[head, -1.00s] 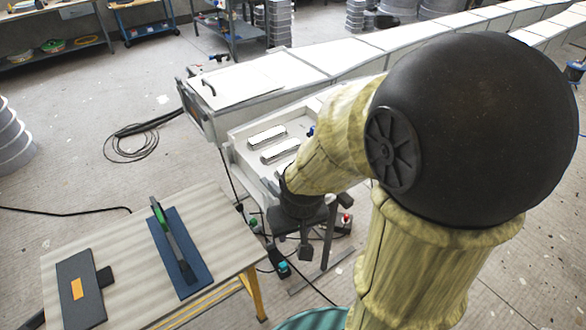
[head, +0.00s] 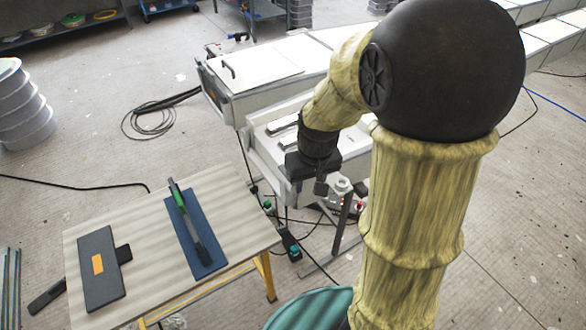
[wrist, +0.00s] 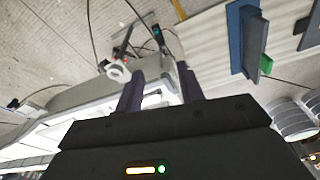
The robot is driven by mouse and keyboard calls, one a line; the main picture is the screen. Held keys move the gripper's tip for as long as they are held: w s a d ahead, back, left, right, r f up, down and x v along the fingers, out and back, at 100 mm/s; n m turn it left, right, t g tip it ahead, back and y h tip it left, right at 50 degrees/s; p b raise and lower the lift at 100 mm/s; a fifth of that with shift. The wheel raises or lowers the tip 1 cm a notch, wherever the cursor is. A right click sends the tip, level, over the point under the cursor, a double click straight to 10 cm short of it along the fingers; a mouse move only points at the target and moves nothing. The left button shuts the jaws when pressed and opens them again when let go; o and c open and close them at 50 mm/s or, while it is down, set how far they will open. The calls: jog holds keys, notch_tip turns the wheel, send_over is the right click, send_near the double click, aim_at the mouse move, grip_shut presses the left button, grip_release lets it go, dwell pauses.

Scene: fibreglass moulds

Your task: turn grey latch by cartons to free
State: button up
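My gripper (head: 320,186) points down beside the near end of a white tray-like mould (head: 262,178) in the head view. In the wrist view its two dark fingers (wrist: 158,88) stand apart, with nothing held between them. The white mould's edge (wrist: 62,122) runs behind and left of the fingers. A pale round fitting on a post (wrist: 118,72) shows just beyond the left finger; it also shows right of my gripper in the head view (head: 342,186). I cannot make out a grey latch or cartons for certain. My arm covers part of the mould.
A wooden-topped table (head: 235,185) at the left bears a blue board (head: 180,222) with a green-handled tool and a dark board (head: 92,285). A white lidded box (head: 262,66) stands behind the mould. Cables (head: 160,120) lie on the floor.

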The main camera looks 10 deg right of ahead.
jog(key=w+r+n+g+p, duration=0.1)
jog(key=w+r+p, duration=0.3)
jog(key=w, duration=1)
jog(key=shift+a+r+n+g, duration=0.35)
jog(key=shift+r+n, duration=0.2)
jog(key=shift+n, duration=0.25)
notch_tip(320, 180, down, 17)
jog(key=p, duration=0.4)
jog(key=shift+f, duration=0.2)
grip_shut()
